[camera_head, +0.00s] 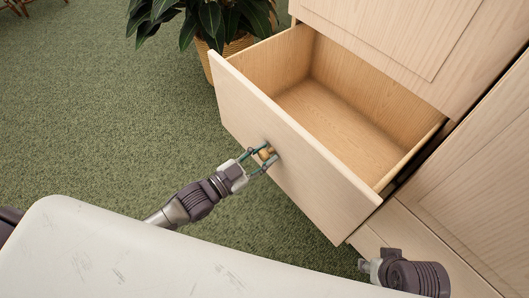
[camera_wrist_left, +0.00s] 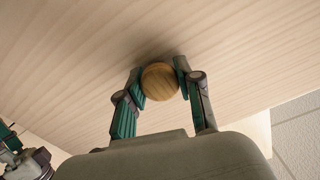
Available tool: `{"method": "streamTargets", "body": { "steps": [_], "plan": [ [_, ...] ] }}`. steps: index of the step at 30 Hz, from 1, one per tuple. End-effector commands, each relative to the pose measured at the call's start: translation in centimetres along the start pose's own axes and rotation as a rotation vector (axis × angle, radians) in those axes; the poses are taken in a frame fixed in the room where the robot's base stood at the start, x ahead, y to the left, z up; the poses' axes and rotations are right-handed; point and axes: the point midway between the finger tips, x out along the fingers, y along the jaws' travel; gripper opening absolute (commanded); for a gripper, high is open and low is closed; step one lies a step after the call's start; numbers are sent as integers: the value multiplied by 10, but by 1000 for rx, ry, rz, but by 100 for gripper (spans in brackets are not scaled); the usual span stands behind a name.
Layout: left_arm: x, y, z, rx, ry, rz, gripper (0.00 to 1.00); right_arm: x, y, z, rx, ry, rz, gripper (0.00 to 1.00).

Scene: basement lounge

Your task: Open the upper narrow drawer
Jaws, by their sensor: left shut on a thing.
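The drawer (camera_head: 290,150) of light wood is pulled well out of the cabinet in the head view, and its inside is empty. A round wooden knob (camera_head: 266,153) sits on its front. My left gripper (camera_head: 264,160) is shut on this knob. In the left wrist view, the fingers of my left gripper (camera_wrist_left: 160,90) press on both sides of the knob (camera_wrist_left: 160,81), close against the drawer front (camera_wrist_left: 80,60). In the head view, part of my right arm shows at the lower right, but its fingers cannot be made out.
The light wood cabinet (camera_head: 400,35) rises above and to the right of the drawer. A potted plant (camera_head: 211,22) stands on the green carpet (camera_head: 100,110) behind the drawer's left corner.

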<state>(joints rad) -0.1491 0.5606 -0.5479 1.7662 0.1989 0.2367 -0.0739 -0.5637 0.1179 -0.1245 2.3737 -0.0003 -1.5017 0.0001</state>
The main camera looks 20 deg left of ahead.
Motion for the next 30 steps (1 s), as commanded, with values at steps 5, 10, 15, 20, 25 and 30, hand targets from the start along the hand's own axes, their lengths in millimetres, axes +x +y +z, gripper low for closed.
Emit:
{"method": "streamTargets", "body": {
  "steps": [5, 10, 15, 20, 25, 30],
  "plan": [
    [0, 0, 2, 1, -4, 1, 50, 0, 0, 0, 0, 1, 0, 39],
    [0, 0, 1, 1, -2, 1, 61, 0, 0, 0, 0, 1, 0, 39],
    [0, 0, 0, 0, -1, 0, 61, 0, 0, 0, 0, -1, -1, 39],
    [-11, 0, 1, 0, -4, 1, 61, 0, 0, 1, 0, -2, -2, 39],
    [-43, 1, 2, -1, -7, 2, 61, 0, 0, 0, 0, -2, -1, 39],
    [-80, 1, 2, 0, -7, 3, 61, 0, 0, 0, 0, -1, -1, 39]
  ]
}}
